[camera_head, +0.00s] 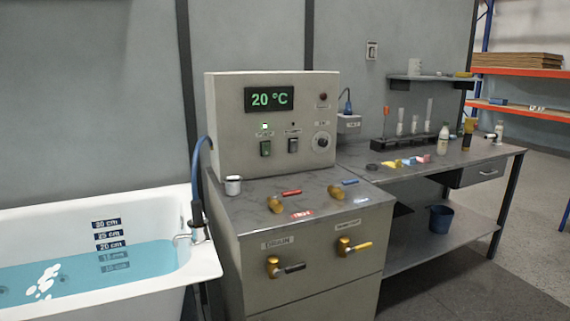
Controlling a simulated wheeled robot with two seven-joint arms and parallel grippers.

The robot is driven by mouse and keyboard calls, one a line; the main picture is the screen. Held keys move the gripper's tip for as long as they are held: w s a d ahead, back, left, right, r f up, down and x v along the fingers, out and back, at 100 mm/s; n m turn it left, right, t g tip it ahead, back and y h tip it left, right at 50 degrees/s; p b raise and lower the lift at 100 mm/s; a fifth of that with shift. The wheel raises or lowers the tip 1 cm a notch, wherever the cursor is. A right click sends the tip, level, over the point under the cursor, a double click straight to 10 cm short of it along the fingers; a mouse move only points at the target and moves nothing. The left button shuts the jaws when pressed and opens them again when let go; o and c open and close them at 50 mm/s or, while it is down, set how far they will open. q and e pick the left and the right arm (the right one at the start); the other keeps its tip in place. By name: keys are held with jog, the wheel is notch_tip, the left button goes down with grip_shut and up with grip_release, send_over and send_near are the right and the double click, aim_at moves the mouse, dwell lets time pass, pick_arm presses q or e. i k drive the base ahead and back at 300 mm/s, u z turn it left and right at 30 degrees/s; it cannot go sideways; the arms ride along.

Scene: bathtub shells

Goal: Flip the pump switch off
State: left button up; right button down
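A grey control box (225,115) stands on the cabinet, with a green "20 °C" display (269,99). Two rocker switches sit below the display. The left one is a green switch (265,149) with a lit green lamp (264,127) above it. The right one is a dark switch (293,145) with an unlit lamp (293,124) above it. Their small labels are too blurred to read, so I cannot tell which is the pump switch. Neither of my grippers is in view.
A white bathtub (207,262) with blue water is at left. The cabinet top (240,205) holds a metal cup (233,185) and valves with red and blue handles. Two more valves are on its front (310,285). A workbench (470,155) with bottles stands at right.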

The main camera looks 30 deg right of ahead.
aim_at(265, 146)
jog(key=k, duration=0.8)
jog(key=z, duration=0.65)
jog(key=i, duration=1.45)
jog(key=u, duration=0.35)
